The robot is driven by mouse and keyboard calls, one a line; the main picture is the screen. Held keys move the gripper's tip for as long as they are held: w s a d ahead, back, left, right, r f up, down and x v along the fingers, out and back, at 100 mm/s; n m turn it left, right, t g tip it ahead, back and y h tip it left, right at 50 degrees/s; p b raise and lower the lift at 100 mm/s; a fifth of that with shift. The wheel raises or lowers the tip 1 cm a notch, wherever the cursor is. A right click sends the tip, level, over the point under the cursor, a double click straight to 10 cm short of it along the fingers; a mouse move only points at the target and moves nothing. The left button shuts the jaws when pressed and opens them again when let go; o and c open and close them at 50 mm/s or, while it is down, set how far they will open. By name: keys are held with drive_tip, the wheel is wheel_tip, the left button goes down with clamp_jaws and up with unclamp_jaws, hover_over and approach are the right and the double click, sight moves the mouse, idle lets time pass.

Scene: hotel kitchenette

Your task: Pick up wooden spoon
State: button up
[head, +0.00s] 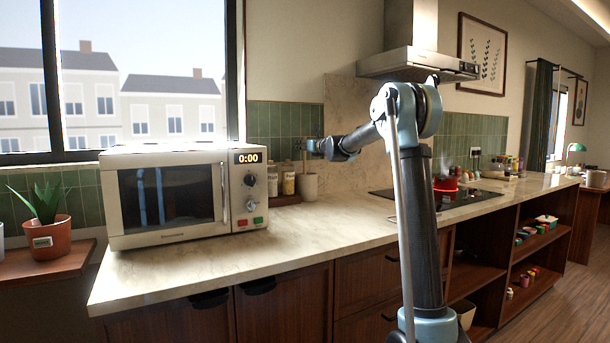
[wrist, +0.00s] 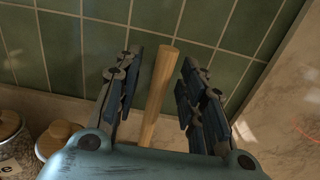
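The wooden spoon shows in the wrist view as a plain light-brown handle (wrist: 157,95) standing between the two fingers of my gripper (wrist: 160,62). The fingers are open, one on each side of the handle, with a visible gap to each. The lower end of the spoon is hidden behind my gripper body. In the head view my gripper (head: 312,146) is above a white crock (head: 308,187) on the counter by the tiled wall. The spoon is too small to make out clearly there.
A microwave (head: 183,196) stands to the left on the marble counter (head: 330,226). Jars (head: 289,180) stand on a small wooden tray beside the crock. A cooktop (head: 455,200) with a red pot (head: 445,183) is to the right. Green tiles (wrist: 225,62) are close behind the handle.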

clamp_jaws()
